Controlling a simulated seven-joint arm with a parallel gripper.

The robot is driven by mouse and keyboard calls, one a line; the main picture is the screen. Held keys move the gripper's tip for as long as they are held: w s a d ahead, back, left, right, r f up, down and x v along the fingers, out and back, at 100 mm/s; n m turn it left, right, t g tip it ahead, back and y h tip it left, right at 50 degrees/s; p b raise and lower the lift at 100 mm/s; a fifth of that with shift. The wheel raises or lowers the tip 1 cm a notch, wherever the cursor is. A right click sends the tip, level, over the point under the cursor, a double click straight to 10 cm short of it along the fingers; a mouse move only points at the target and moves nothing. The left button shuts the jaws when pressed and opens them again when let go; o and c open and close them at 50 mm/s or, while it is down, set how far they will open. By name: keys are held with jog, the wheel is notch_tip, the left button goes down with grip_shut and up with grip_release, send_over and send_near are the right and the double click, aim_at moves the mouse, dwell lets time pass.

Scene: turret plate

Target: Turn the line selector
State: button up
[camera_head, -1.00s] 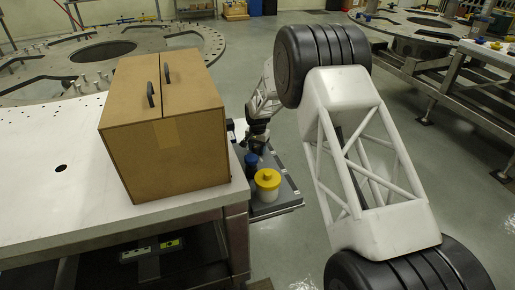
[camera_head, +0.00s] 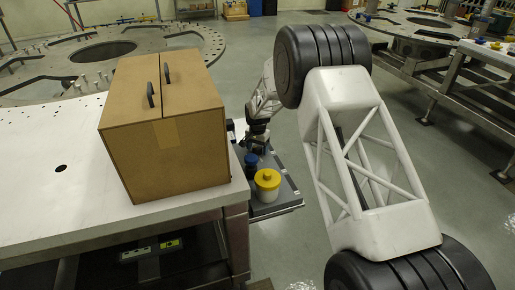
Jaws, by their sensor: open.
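The line selector looks to be on the dark grey panel (camera_head: 283,205) beyond the right edge of the white table. On it stands a white cylinder with a yellow top (camera_head: 268,182), and a smaller dark blue part (camera_head: 251,163) sits behind it. I cannot tell which of these is the selector. My gripper (camera_head: 255,147) is open, pointing down above the back of the panel, over or close behind the blue part. Its fingertips are small and dark, and I cannot tell whether they touch anything.
A cardboard box (camera_head: 170,155) with two dark handles stands on the white table (camera_head: 50,205), just left of the panel. My large arm link takes up the right of the view. A round turret plate (camera_head: 190,40) lies behind. Open floor (camera_head: 460,190) shows at right.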

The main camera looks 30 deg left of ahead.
aim_at(258, 146)
jog(key=shift+r, duration=0.15)
jog(key=shift+r, duration=3.75)
jog(key=shift+r, duration=0.1)
